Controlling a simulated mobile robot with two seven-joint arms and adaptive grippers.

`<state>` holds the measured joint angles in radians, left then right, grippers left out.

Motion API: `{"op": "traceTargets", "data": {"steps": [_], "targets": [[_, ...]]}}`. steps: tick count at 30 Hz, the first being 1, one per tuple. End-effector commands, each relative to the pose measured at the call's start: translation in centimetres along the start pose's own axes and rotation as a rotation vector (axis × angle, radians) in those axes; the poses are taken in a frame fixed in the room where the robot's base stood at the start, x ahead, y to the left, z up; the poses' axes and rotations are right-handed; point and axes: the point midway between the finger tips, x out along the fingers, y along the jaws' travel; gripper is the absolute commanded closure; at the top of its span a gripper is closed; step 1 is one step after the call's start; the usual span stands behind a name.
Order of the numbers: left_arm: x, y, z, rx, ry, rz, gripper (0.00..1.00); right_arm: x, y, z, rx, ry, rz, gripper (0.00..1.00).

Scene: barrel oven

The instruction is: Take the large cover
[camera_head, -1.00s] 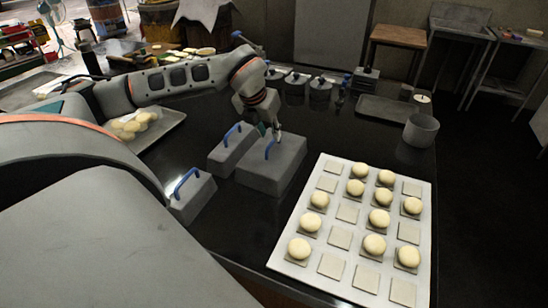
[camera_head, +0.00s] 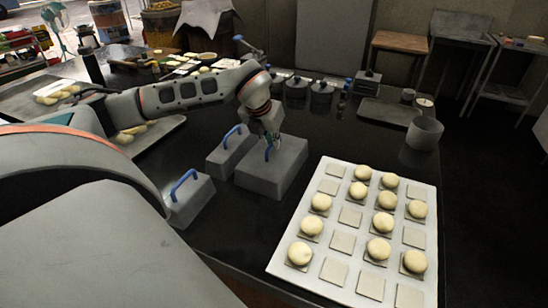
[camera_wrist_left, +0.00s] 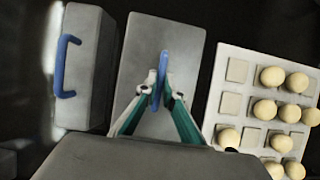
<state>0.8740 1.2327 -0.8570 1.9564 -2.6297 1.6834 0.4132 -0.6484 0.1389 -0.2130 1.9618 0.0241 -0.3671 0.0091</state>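The large cover (camera_head: 271,172) is a grey box with a blue handle on top, resting on the dark table. It also shows in the left wrist view (camera_wrist_left: 182,42), directly below the gripper. My left gripper (camera_head: 269,141) is down at its handle. In the left wrist view the fingers (camera_wrist_left: 162,92) have come together with the blue handle between them, so the gripper looks shut on it. Two smaller grey covers with blue handles stand to the left: a middle one (camera_head: 227,153) close beside it and a small one (camera_head: 188,200) nearer me. My right gripper is out of view.
A white tray (camera_head: 345,262) with pale round buns and square pads lies to the right. A grey pot (camera_head: 424,133) and a dark tray (camera_head: 386,111) are at the back right. Several lidded containers (camera_head: 320,91) stand behind the arm. Dark table is bare around the covers' front.

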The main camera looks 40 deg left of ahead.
Motion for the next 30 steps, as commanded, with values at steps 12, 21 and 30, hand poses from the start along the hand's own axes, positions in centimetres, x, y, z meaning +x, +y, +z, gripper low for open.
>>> {"op": "traceTargets", "data": {"steps": [12, 21, 30], "targets": [[-0.1, 0.0, 0.1, 0.0, -0.002, 0.0, 1.0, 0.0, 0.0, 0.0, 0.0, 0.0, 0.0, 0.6], [-2.2, 0.0, 1.2, 0.0, -0.005, -0.001, 1.0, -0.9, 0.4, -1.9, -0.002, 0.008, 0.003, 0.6], [-4.6, 0.0, 2.3, 0.0, -0.003, -0.001, 1.0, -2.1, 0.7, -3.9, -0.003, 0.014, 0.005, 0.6]]}}
